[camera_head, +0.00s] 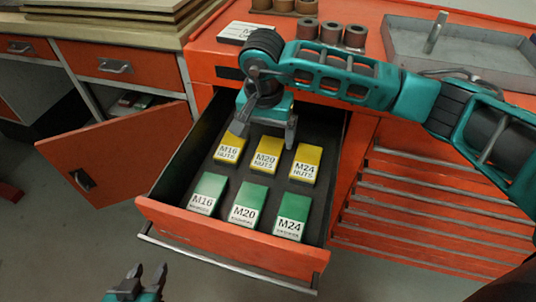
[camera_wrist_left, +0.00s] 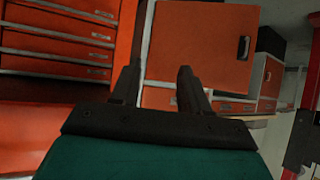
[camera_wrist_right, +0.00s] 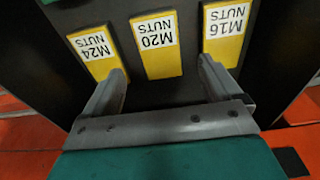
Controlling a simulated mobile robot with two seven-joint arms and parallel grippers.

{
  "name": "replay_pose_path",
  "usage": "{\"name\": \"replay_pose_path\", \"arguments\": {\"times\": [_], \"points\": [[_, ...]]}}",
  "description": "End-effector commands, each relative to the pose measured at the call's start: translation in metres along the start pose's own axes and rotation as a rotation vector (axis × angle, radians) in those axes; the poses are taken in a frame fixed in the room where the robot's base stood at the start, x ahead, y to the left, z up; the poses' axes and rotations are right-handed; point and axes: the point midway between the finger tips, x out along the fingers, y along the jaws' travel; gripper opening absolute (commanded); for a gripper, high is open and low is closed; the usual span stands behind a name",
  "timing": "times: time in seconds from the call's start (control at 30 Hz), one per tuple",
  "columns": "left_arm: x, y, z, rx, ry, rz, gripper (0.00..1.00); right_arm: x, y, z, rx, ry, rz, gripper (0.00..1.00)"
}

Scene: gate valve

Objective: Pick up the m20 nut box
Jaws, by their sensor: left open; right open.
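The yellow M20 nut box (camera_head: 266,155) lies in the open drawer, in the middle of the back row, between the yellow M16 nut box (camera_head: 229,149) and the yellow M24 nut box (camera_head: 305,162). My right gripper (camera_head: 264,136) is open above the back of this row. In the right wrist view, the M20 nut box (camera_wrist_right: 156,45) shows upside down between the two open fingers (camera_wrist_right: 165,80), apart from them. My left gripper (camera_head: 137,278) is open and empty, low in front of the drawer at the left. The left wrist view shows its fingers (camera_wrist_left: 155,82) facing cabinets.
Green M16 (camera_head: 207,194), M20 (camera_head: 248,204) and M24 (camera_head: 292,216) boxes form the drawer's front row. The drawer walls (camera_head: 172,170) surround the boxes. An orange cabinet door (camera_head: 125,160) stands open at the left. A grey tray (camera_head: 460,52) and rolls (camera_head: 330,33) sit on the top.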

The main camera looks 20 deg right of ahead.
Motion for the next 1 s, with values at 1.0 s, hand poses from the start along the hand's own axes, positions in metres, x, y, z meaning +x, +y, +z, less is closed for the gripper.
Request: {"name": "replay_pose_path", "arguments": {"times": [1.0], "points": [[0.001, 0.001, -0.004, 0.001, 0.009, 0.003, 0.45, 0.058, 0.001, 0.002, 0.0, 0.001, 0.0, 0.68]]}}
